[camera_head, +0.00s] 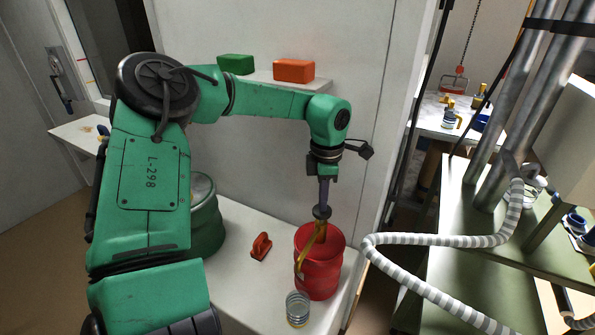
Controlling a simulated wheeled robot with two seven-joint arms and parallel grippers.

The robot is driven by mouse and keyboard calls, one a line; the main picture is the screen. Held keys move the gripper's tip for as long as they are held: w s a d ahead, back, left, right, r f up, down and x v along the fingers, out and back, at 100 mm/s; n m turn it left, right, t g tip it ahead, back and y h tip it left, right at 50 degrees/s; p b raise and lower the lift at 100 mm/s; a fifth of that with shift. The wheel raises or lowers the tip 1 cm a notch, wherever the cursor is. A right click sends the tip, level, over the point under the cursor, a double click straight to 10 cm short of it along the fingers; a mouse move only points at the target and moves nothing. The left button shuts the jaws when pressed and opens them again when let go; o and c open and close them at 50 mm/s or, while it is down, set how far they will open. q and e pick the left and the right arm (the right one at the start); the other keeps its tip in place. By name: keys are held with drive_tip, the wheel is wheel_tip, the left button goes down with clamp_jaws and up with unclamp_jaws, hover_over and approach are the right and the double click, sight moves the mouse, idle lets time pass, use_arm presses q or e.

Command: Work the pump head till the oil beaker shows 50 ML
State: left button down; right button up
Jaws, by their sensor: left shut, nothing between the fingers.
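A red drum (319,275) stands on the white bench. A yellow pump spout (309,246) rises from it and bends down over its left front side. A dark round piece (321,212), which looks like the pump head, sits at the top of the spout. My left gripper (323,203) points straight down, shut and empty, with its tips right above or on this piece; I cannot tell whether they touch. A small clear beaker (297,309) with graduation bands stands in front of the drum, below the spout; its reading is too small to tell. My right gripper is not in view.
A dark green drum (206,221) stands behind my left arm. An orange-red object (261,246) lies on the bench (240,218). Green (236,64) and orange (294,71) blocks sit on a wall shelf. A striped hose (430,240) runs along the right.

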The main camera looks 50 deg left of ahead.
use_arm(q)
drive_tip(key=shift+f+b, duration=0.3)
drive_tip(key=shift+f, duration=0.25)
drive_tip(key=shift+r+p, duration=1.5)
drive_tip(key=shift+r, duration=0.85)
wheel_tip(320, 180, up, 6)
drive_tip(key=p, duration=0.4)
